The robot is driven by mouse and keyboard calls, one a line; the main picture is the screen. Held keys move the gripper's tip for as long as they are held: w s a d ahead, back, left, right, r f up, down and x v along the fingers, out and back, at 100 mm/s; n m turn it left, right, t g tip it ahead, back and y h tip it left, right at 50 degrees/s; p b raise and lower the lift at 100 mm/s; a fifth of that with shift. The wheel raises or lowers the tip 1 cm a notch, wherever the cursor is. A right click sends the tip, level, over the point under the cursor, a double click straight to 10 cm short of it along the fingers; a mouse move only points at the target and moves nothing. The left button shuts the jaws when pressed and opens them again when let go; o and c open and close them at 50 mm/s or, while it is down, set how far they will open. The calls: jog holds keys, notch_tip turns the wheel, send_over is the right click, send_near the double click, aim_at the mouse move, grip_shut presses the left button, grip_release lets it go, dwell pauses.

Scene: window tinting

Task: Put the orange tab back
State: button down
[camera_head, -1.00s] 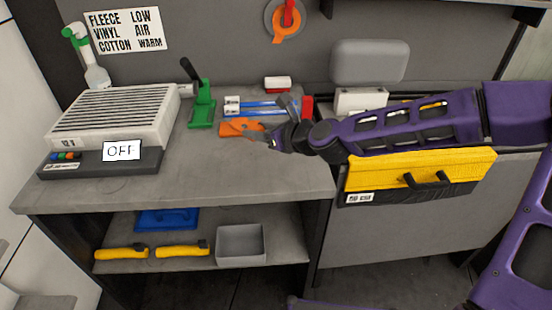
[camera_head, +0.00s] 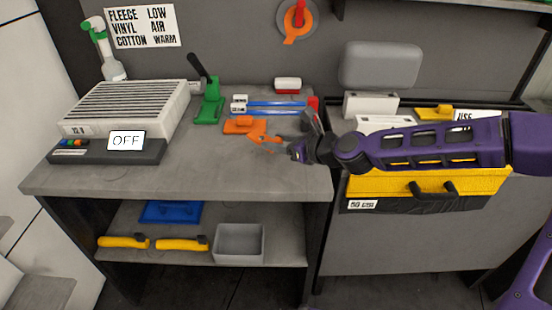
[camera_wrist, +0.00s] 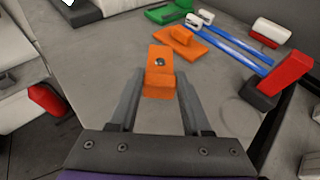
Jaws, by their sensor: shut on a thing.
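My gripper (camera_wrist: 158,95) is shut on an orange tab (camera_wrist: 158,66), with its fingers on either side of the tab's near end. The tab has a dark round spot and points away from my gripper over the grey worktop (camera_wrist: 100,55). A second orange piece (camera_wrist: 182,41), a flat block with a raised part, lies beyond it on the worktop. In the head view the orange block (camera_head: 240,126) is left of the held tab (camera_head: 264,138) and my gripper (camera_head: 278,142). I cannot tell the exact gap between tab and worktop.
Blue strips with white ends (camera_head: 275,106) lie behind the orange block. A green stand (camera_head: 209,108) and the grey-white machine reading OFF (camera_head: 135,105) are at left. A red-topped tool (camera_wrist: 293,70) stands right of my gripper. The worktop's front is clear.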

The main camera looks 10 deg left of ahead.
aim_at(278, 165)
jog(key=shift+f+b, duration=0.45)
jog(key=shift+f, duration=1.85)
jog(key=shift+f, duration=0.15)
jog(key=shift+c, duration=1.8)
grip_release()
jog(key=shift+r, duration=0.25)
jog(key=p+v, duration=0.2)
jog(key=v, duration=1)
